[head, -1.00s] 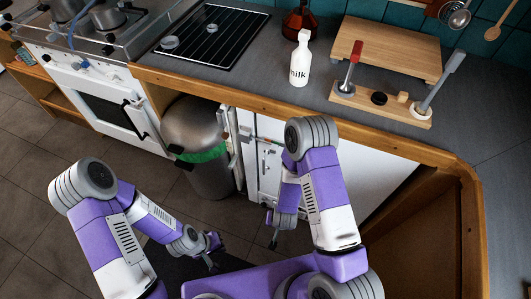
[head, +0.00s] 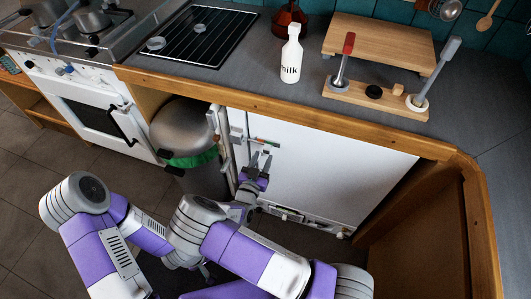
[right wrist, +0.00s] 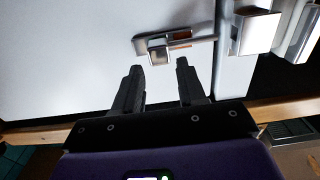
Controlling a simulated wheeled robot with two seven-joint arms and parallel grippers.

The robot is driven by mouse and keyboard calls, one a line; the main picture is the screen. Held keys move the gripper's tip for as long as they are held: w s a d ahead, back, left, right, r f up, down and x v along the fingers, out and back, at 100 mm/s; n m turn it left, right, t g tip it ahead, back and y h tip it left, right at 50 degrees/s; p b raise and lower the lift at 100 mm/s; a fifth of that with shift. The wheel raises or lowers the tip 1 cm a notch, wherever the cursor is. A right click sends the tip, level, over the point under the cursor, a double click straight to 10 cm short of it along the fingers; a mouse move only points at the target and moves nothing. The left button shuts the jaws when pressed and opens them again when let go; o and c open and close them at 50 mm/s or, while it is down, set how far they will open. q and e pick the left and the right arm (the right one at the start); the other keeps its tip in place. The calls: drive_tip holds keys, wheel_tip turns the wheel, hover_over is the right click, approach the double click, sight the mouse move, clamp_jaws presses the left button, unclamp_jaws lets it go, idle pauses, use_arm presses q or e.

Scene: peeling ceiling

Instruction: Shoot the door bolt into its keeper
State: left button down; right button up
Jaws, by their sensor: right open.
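The door bolt (head: 264,141) is on the white cabinet door (head: 330,160), near its left edge. In the right wrist view the bolt's square metal knob (right wrist: 160,52) stands out from a plate with an orange-red patch, and a thin bar runs right towards the door edge. The blocky metal keeper (right wrist: 254,30) is beyond that edge; a gap shows between it and the bar's visible end. My right gripper (head: 261,159) is open, its fingertips (right wrist: 160,66) just short of the knob and on either side of it. My left gripper is mostly hidden behind my right arm.
The wooden counter edge (head: 300,116) runs above the door. A metal bin (head: 185,135) with a green band stands left of the keeper. A milk bottle (head: 291,58) and a wooden lever board (head: 375,97) stand on the counter.

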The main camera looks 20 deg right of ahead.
sight(266, 151)
drive_tip(key=shift+b+x, duration=0.3)
drive_tip(key=shift+x, duration=1.65)
clamp_jaws()
